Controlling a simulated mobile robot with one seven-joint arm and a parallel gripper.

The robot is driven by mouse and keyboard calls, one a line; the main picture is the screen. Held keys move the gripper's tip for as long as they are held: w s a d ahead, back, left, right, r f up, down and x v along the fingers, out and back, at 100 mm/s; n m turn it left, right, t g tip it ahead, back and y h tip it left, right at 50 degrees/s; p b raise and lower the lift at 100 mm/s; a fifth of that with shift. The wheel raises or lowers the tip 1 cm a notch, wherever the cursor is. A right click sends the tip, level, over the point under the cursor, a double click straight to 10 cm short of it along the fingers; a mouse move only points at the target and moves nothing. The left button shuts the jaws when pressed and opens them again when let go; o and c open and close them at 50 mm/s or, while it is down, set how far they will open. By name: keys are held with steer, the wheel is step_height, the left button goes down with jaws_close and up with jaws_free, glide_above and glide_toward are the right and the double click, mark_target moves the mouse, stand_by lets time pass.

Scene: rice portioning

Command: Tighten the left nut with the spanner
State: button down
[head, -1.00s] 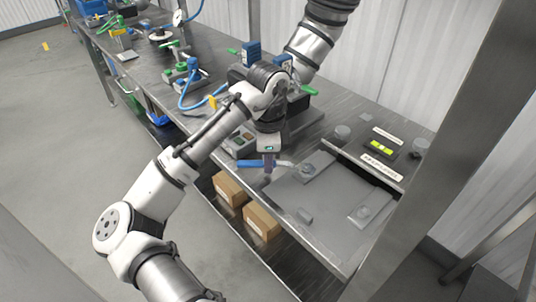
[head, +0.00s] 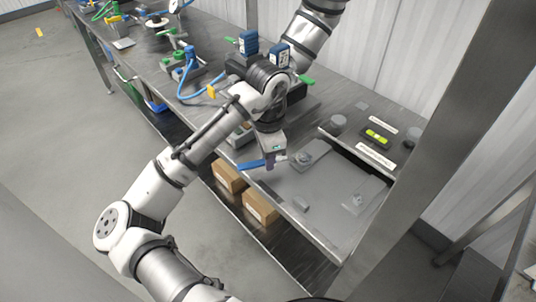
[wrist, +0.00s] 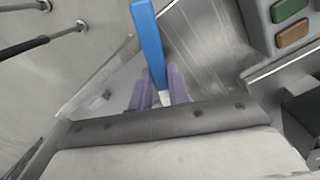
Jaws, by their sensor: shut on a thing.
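My gripper (head: 269,162) is shut on the spanner, with its blue handle (head: 250,165) pointing left and its silver end pointing right. In the wrist view the blue handle (wrist: 147,35) runs up from between the purple fingers (wrist: 160,90). The left nut (head: 304,158) sits on a grey block at the back left of the grey tray (head: 325,215). The spanner's silver end is right beside the left nut; I cannot tell whether it touches or goes around it. The right nut (head: 356,200) is on the tray's right part, apart from the spanner.
A small grey block (head: 301,204) lies near the tray's front edge. A level with a yellow-green vial (head: 377,137) and a grey cylinder (head: 338,122) stand behind the tray. A control box with green and brown buttons (wrist: 290,8) is close to my gripper. Cardboard boxes (head: 260,207) are on the lower shelf.

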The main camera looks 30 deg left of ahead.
steer(key=shift+r+p, duration=1.25)
steer(key=shift+p, duration=0.05)
stand_by(0.7)
steer(key=shift+r+p, duration=1.9)
steer(key=shift+p, duration=0.15)
